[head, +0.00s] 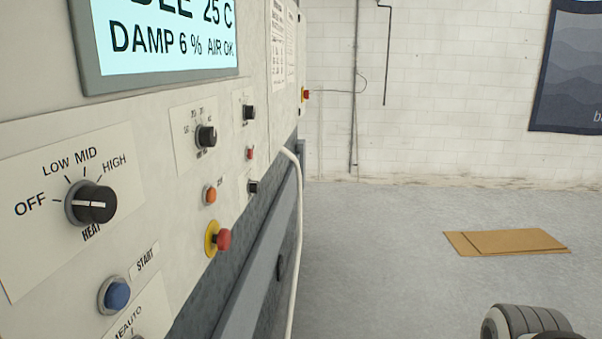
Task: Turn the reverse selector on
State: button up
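A pale control panel (60,140) fills the left side, seen at a slant. I cannot read a label naming the reverse selector, so I cannot tell which control it is. Candidates are a black knob (206,136) on a white plate with blurred marks, a smaller black knob (249,112) above right of it, and a small black control (253,187) lower down. Another knob at the bottom edge, under a partly cut label ending in "AUTO" (130,318), is mostly out of frame.
The HEAT knob (91,204), blue START button (117,295), orange button (210,195) and red emergency stop (223,239) share the panel. A white hose (298,250) hangs along its edge. Flat cardboard (508,242) lies on open floor.

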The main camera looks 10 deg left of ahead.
aim_at(253, 186)
jog(key=u, duration=0.35)
jog(key=i, duration=1.1)
jog(key=u, duration=0.45)
jog(key=k, duration=0.95)
jog(key=u, duration=0.15)
jog(key=i, duration=0.95)
jog(key=z, duration=0.05)
